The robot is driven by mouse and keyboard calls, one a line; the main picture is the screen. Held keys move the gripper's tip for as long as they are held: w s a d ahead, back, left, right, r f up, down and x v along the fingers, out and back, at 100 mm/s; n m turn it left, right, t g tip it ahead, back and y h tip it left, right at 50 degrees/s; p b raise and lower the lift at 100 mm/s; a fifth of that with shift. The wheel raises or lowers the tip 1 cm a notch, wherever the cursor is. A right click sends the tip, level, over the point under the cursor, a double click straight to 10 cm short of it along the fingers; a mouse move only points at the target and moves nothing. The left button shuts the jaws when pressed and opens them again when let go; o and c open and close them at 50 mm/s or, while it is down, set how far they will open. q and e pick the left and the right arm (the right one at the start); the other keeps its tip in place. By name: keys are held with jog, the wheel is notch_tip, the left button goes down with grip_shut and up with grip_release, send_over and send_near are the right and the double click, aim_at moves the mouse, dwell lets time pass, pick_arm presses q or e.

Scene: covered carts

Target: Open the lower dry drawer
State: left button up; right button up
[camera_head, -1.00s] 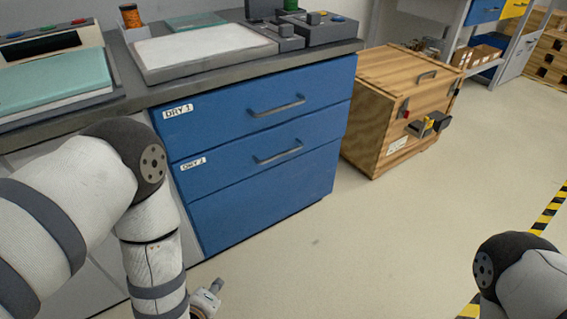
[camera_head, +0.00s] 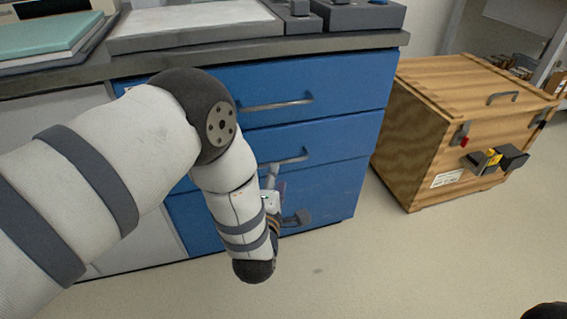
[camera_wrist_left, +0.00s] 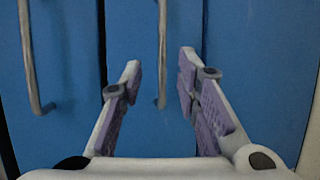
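The blue cabinet's lower dry drawer (camera_head: 345,137) is closed. Its grey bar handle (camera_head: 292,160) shows partly in the head view, and the drawer's label is hidden behind my left arm. My left gripper (camera_head: 287,195) is in front of the cabinet, near that handle. In the left wrist view the gripper (camera_wrist_left: 160,72) is open, with its two purple-padded fingers apart. The lower handle (camera_wrist_left: 162,45) lies between the fingers in that picture; I see no finger closed on it.
The upper drawer (camera_head: 350,85) is closed; its handle (camera_head: 275,105) also shows in the left wrist view (camera_wrist_left: 29,55). A plain blue panel (camera_head: 335,190) is below. A wooden crate (camera_head: 410,150) stands on the right. The floor in front is clear.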

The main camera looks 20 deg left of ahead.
aim_at(279, 163)
pick_arm(q)
jog(key=b+x, duration=0.2)
jog(key=x, duration=0.6)
jog(key=shift+w+f+b, duration=0.2)
jog(key=shift+w+b, duration=0.15)
jog(key=shift+b, duration=0.05)
grip_shut()
